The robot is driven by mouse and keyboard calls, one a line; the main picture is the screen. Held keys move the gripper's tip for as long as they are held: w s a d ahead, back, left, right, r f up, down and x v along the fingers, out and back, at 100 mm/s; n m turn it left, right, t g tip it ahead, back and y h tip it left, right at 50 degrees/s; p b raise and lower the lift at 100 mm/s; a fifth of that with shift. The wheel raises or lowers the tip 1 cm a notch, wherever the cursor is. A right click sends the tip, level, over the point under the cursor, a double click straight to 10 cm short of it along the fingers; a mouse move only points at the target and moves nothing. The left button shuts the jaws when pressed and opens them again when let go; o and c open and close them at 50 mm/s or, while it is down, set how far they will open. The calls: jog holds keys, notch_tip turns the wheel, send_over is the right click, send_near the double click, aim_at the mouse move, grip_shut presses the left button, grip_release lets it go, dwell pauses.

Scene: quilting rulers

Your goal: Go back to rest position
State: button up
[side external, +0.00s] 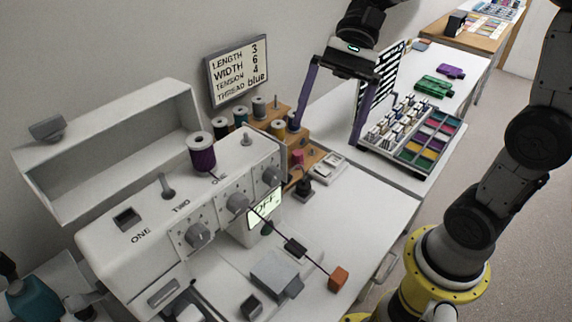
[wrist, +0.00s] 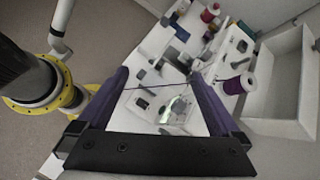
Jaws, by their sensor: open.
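My gripper (side external: 325,132) is open and empty, with its two long purple fingers spread wide and pointing down. In the side external view it hangs at the upper middle, above the area between the spool rack and the bobbin tray. In the wrist view the fingers (wrist: 163,85) frame the sewing machine from above. The white sewing machine (side external: 115,245) has a purple thread spool (side external: 202,152) on top and a lit display (side external: 264,207) reading OFF. A dark thread runs from the machine to an orange block (side external: 338,279) on the table.
A wooden rack (side external: 297,128) with several spools stands behind the machine, below a sign (side external: 237,71). A tray (side external: 430,138) of bobbins and coloured compartments lies at the right. An open white box lid (side external: 110,150) rises behind the machine. The white table (side external: 365,205) is clear at its right front.

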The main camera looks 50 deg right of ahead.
jog(key=s+d+f+n+t+h, duration=0.2)
jog(key=s+n+t+h, duration=0.25)
jog(key=s, duration=0.45)
jog(key=d+f+n+t+h, duration=0.3)
jog(key=d+n+h, duration=0.1)
jog(key=d+n, duration=0.2)
jog(key=shift+s+d+f+n+h, duration=0.2)
jog(key=shift+d+f+n+h, duration=0.15)
jog(key=shift+d, duration=0.5)
